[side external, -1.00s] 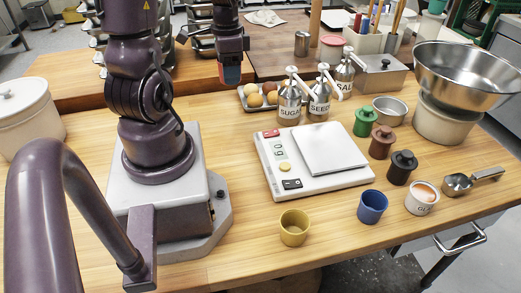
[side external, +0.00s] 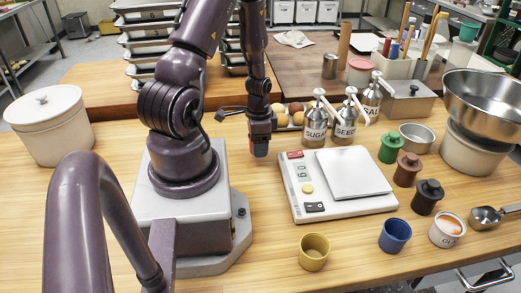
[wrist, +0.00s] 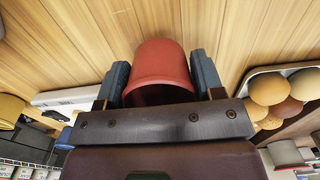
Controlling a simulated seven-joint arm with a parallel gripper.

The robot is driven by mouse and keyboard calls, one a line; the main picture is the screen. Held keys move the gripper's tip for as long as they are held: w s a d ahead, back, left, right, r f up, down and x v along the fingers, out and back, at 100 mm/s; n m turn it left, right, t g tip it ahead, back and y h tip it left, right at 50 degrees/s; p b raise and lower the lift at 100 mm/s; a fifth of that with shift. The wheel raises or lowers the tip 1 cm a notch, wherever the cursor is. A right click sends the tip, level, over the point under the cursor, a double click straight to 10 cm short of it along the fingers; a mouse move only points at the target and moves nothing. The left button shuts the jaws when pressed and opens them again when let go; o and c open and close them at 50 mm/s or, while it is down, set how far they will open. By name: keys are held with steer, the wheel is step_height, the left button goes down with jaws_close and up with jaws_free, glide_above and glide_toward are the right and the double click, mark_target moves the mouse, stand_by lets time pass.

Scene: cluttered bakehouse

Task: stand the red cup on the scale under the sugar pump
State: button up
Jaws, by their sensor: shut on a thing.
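The red cup (wrist: 162,62) is between the two blue fingers of my gripper (wrist: 160,85) in the wrist view. Its open rim faces the camera and its inside looks dark. My gripper (side external: 260,148) is shut on it, low over the wooden counter left of the scale; only a little red shows there in the side view. I cannot tell whether the cup touches the counter. The white scale (side external: 291,188) has a bare square plate (side external: 350,173). The sugar pump (side external: 315,133), a labelled metal bottle with a white spout, stands behind the scale.
Two more pump bottles (side external: 346,128) stand right of the sugar pump. Green (side external: 391,148), brown (side external: 407,170) and black (side external: 427,196) pots line the scale's right. Yellow (side external: 314,252) and blue (side external: 395,236) cups are in front. Eggs (wrist: 270,90) sit behind my gripper.

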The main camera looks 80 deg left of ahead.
steer(key=shift+f, duration=1.1)
steer(key=shift+f, duration=0.1)
steer(key=o, duration=0.9)
step_height(320, 180, up, 12)
steer(key=w+d+r+t, duration=0.1)
steer(key=w+d+r, duration=0.1)
steer(key=d+r, duration=0.3)
steer(key=w+d+r+t+y, duration=0.1)
steer(key=w+d+r, duration=0.1)
steer(key=d+r, duration=0.3)
steer(key=w+d+r+t, duration=0.2)
steer(key=d+r, duration=0.4)
steer(key=r, duration=0.1)
steer(key=shift+w+r, duration=0.25)
steer(key=shift+r, duration=0.15)
steer(key=shift+t+h, duration=0.5)
steer(key=shift+t, duration=0.3)
steer(key=s+d+r, duration=0.1)
steer(key=d, duration=0.1)
steer(key=s+d+r, duration=0.1)
steer(key=d+r, duration=0.1)
steer(key=s+d+r, duration=0.1)
steer(key=d, duration=0.1)
steer(key=shift+s+d+r, duration=0.2)
steer(key=shift+d, duration=0.1)
steer(key=shift+c, duration=1.2)
